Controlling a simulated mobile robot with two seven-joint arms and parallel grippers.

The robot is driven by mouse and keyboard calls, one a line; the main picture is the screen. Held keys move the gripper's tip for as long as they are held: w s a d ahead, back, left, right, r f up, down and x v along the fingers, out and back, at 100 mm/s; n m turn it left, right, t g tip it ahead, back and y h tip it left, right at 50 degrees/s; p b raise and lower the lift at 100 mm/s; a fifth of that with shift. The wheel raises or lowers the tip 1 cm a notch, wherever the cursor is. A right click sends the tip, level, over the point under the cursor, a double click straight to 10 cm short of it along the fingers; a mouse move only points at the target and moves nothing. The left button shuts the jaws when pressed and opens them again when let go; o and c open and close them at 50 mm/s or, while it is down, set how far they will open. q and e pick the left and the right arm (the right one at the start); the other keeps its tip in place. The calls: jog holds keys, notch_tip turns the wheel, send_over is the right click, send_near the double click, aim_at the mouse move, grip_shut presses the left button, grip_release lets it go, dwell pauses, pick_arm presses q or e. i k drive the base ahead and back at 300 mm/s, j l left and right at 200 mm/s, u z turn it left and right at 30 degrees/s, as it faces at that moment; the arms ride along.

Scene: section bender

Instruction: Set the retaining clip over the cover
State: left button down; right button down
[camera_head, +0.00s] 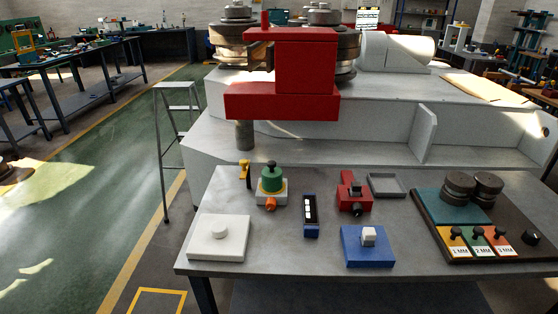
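Neither of my grippers shows in the head view. A small yellow piece (244,174), perhaps the retaining clip, stands near the back left of the grey table. Just right of it is a green rounded part with a dark knob (272,179), perhaps the cover, on a white base (271,194) with an orange fitting at its front. The yellow piece appears beside the green part, not over it; I cannot tell whether they touch. I cannot be sure which parts are the task's clip and cover.
The grey table (285,252) also holds a white block (209,245), a narrow blue-framed holder (311,229), a red fixture (348,190), a grey tray (387,195), a blue block (367,255) and a dark board (425,211) with rollers. A large red-and-white machine (282,102) stands behind.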

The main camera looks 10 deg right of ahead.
aim_at(245, 163)
jog(key=i+j+z, duration=0.15)
jog(key=j+z, duration=0.15)
jog(key=i+j+z, duration=0.1)
jog(key=j+z, duration=0.15)
jog(key=j, duration=0.2)
jog(key=j+z, duration=0.15)
jog(key=j, duration=0.25)
jog(key=i+j+z, duration=0.15)
jog(key=j, duration=0.3)
jog(key=j+z, duration=0.2)
jog(key=j, duration=1.9)
jog(key=i+j, duration=0.1)
jog(key=j, duration=1.1)
